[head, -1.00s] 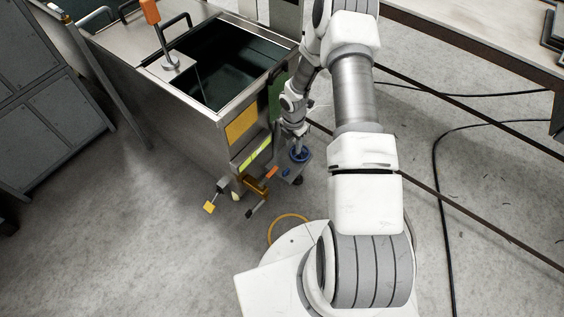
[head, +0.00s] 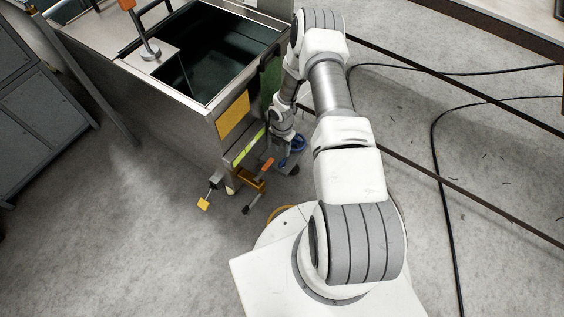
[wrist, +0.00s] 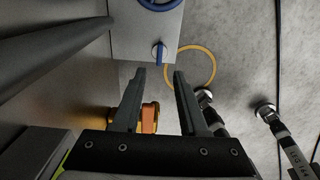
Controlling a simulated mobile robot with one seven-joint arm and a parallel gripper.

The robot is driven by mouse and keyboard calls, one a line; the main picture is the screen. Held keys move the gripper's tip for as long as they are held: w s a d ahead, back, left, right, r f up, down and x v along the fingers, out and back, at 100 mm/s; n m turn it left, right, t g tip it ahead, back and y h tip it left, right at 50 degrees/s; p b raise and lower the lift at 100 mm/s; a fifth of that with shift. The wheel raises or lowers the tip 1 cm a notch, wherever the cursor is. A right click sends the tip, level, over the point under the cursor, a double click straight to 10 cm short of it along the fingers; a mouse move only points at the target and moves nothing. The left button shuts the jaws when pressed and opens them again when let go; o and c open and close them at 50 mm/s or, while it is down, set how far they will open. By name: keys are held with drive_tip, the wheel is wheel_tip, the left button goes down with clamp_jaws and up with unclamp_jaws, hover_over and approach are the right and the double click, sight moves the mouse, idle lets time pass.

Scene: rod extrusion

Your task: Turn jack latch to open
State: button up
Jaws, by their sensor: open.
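A small blue lever (wrist: 159,52) stands on a grey metal box (wrist: 146,36) in the wrist view. It looks like the jack latch, though I cannot be sure. A blue ring (wrist: 160,3) is beyond it on the same box and also shows in the head view (head: 298,143). My gripper (wrist: 160,72) is open and empty, its fingertips just short of the lever in the picture. The lever appears between the fingertips; the distance in depth is unclear. In the head view my arm's end is low beside the cart, and the fingers cannot be made out.
A metal cart (head: 180,120) with a dark open tank stands left of my arm. An orange part (wrist: 149,117) lies close by the left finger. A yellow pedal (head: 203,203) sticks out at the cart's foot. A yellow hose loop (wrist: 190,66) and black cables lie on the floor.

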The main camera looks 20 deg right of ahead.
sight(282, 162)
wheel_tip(282, 162, down, 9)
drive_tip(key=b, duration=0.2)
drive_tip(key=shift+b, duration=0.3)
clamp_jaws()
